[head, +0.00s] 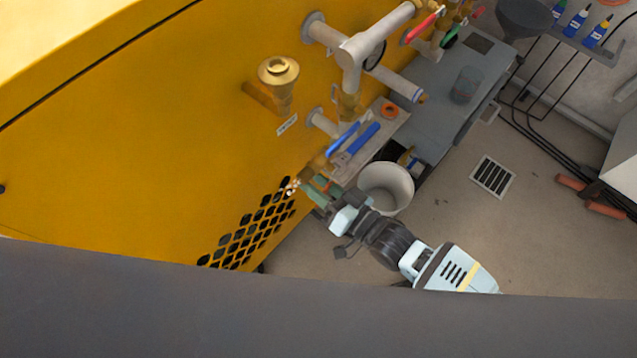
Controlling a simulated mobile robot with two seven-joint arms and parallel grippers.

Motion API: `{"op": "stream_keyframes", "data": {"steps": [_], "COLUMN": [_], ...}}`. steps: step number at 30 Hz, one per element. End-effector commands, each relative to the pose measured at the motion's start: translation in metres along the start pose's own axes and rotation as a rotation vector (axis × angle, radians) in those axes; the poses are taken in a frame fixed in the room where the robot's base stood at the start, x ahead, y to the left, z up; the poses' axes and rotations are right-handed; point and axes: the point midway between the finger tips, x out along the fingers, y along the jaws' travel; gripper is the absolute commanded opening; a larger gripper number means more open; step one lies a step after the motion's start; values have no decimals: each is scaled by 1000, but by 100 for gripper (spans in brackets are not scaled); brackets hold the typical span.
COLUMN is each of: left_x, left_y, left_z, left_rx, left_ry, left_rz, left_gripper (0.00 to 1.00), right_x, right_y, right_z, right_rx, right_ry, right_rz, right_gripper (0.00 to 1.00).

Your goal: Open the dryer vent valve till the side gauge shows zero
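A valve with a blue lever (343,138) sits on pipework at the side of the yellow cabinet (150,130); I cannot read the small label (287,125) near it, so I cannot tell if this is the dryer vent valve. A round gauge (375,54) shows nearly edge-on behind the grey pipe, its reading hidden. My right gripper (312,190) is low beside the cabinet's grille, just below the blue-lever valve, near small brass parts (292,187). Its fingertips are too small and cluttered to tell open from shut, or touching from apart. My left gripper is not in view.
A white bucket (386,187) stands right beside my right gripper. Red (425,25) and green (452,37) levers sit higher up. A brass fitting (279,72) sticks out. The floor with a drain (492,177) is open at right.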

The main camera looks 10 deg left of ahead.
Motion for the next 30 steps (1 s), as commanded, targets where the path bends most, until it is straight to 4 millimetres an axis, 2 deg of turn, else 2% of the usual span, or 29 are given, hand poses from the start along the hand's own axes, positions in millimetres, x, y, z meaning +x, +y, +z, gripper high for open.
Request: {"op": "stream_keyframes", "data": {"steps": [5, 12, 18, 29, 30], "left_x": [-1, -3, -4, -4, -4], "left_y": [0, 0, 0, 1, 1], "left_z": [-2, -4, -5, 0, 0], "left_rx": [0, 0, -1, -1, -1], "left_ry": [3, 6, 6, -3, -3], "left_rz": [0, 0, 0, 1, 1], "left_gripper": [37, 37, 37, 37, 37], "right_x": [-13, -51, -73, -78, -78], "right_y": [1, 1, 0, 0, 0], "right_z": [0, 0, 0, 0, 0], "right_rx": [-1, -1, 0, 0, 1], "right_ry": [0, -2, -1, 0, 0], "right_rz": [1, 2, 1, 0, 1], "right_gripper": [37, 37, 37, 37, 32]}}
